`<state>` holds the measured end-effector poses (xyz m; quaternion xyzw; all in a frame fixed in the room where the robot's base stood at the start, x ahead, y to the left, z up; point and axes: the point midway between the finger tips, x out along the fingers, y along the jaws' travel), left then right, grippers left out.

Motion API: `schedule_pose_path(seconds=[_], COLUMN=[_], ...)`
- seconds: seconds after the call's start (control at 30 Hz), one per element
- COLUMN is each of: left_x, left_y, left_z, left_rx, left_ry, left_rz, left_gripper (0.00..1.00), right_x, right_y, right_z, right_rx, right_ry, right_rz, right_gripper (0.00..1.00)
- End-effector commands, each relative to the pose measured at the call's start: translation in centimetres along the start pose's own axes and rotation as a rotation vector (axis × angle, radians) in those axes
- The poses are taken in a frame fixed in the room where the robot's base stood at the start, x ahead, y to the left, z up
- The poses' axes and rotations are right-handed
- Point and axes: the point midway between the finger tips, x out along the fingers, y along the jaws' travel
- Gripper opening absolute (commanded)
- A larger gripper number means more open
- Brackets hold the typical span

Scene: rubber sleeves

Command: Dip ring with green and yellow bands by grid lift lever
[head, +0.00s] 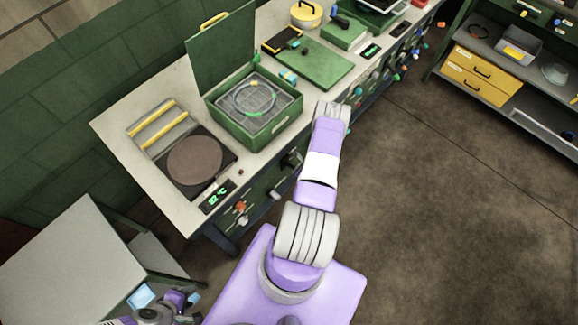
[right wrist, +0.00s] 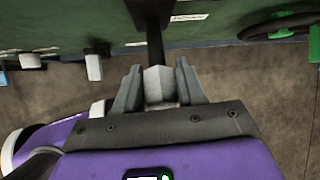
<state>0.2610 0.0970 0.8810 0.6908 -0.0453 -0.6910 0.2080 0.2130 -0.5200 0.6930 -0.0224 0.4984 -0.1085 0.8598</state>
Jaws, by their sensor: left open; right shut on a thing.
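The ring with green and yellow bands (head: 275,98) lies on the grey wire grid (head: 284,112) inside the open green box (head: 250,137) on the bench, in the head view. In the right wrist view my right gripper (right wrist: 158,84) is shut on the pale grey grip of a lever (right wrist: 156,45), whose dark shaft runs up along the green bench front. In the head view that gripper and the lever grip are hidden behind my right arm.
A dark round plate (head: 195,160) and two yellow bars (head: 152,125) are left of the box. A green flat case (head: 315,68) lies to its right. Several knobs line the bench front. A grey side table (head: 65,255) stands at lower left. The floor at right is clear.

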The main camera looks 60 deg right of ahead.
Motion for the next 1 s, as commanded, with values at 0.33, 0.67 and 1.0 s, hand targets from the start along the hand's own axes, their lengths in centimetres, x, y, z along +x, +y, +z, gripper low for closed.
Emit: schedule_pose_path(seconds=[0.33, 0.67, 1.0], left_x=[-0.33, -0.34, -0.34], left_y=[0.14, 0.13, 0.13], left_z=[0.02, 0.02, 0.01], left_rx=[0.000, 0.000, 0.000], left_ry=[0.000, 0.000, 0.000], left_rz=[0.000, 0.000, 0.000], left_gripper=[0.43, 0.43, 0.43], right_x=[-0.58, -0.55, -0.57], right_y=[-0.62, -0.63, -0.60], right_z=[-0.73, -0.58, -0.58], right_rx=[0.016, 0.013, 0.014], right_ry=[0.040, 0.038, 0.037], right_rz=[-0.005, -0.005, -0.005], right_gripper=[0.00, 0.52, 0.61])
